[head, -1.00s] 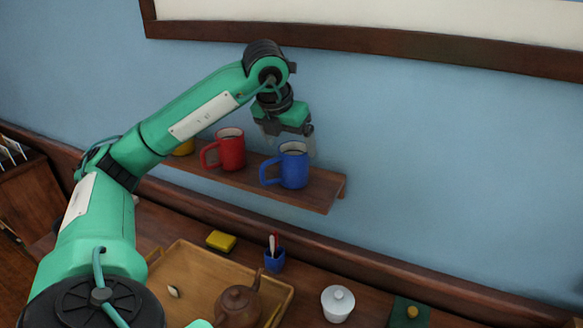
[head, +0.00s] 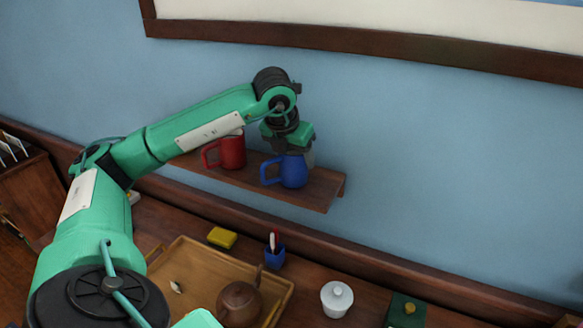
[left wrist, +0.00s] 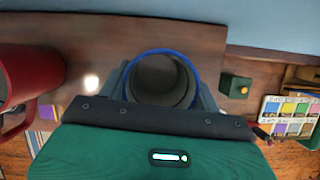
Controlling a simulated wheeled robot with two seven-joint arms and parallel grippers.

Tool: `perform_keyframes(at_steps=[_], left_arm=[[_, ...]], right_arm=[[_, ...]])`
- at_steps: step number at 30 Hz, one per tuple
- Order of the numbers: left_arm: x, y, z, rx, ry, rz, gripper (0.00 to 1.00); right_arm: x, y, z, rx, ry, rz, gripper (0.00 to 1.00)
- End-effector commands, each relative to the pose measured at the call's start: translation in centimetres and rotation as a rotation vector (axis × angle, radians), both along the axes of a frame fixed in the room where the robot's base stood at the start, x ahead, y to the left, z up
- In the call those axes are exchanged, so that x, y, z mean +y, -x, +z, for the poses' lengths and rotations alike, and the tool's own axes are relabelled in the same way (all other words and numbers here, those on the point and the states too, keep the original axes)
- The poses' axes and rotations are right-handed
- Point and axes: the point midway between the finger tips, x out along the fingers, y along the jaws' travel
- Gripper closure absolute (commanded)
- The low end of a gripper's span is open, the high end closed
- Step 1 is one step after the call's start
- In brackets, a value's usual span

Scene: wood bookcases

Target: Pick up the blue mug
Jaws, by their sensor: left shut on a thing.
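The blue mug (head: 293,172) stands upright on the wall shelf (head: 318,190), its handle to the left in the head view. My left gripper (head: 291,152) is over the mug from above, shut on it, and hides its rim in the head view. In the left wrist view, the mug's blue rim and grey inside (left wrist: 162,80) lie between the two fingers (left wrist: 163,92), one on each side. The mug appears to be still on the shelf. My right gripper is not in view.
A red mug (head: 232,152) stands on the shelf just left of the blue one. Below are a wooden tray (head: 194,262) with a brown teapot (head: 239,303), a blue pen cup (head: 274,258), a yellow block (head: 222,238) and a white lidded jar (head: 337,299). The shelf's right end is bare.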

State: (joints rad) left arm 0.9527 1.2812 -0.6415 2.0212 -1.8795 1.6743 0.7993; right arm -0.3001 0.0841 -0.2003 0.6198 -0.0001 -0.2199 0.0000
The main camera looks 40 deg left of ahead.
Motion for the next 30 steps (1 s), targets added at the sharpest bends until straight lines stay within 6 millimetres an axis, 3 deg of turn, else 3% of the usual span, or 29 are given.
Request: perform_keyframes(at_steps=[8, 14, 20, 28, 30], left_arm=[[0.0, 0.0, 0.2, -0.002, 0.001, 0.001, 0.67], [0.0, -0.1, 1.6, -0.006, 0.002, 0.0, 0.67], [-0.1, -0.1, 5.2, -0.009, 0.003, -0.001, 0.67], [-0.1, -0.1, 11.6, -0.008, 0.002, -0.002, 0.67], [0.0, 0.0, 13.1, -0.006, 0.0, 0.0, 0.67]], right_arm=[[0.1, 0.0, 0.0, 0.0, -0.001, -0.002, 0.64], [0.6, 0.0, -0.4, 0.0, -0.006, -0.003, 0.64], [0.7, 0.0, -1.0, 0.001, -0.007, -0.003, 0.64], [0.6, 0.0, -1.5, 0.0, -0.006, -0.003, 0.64], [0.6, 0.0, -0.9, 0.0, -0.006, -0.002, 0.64]])
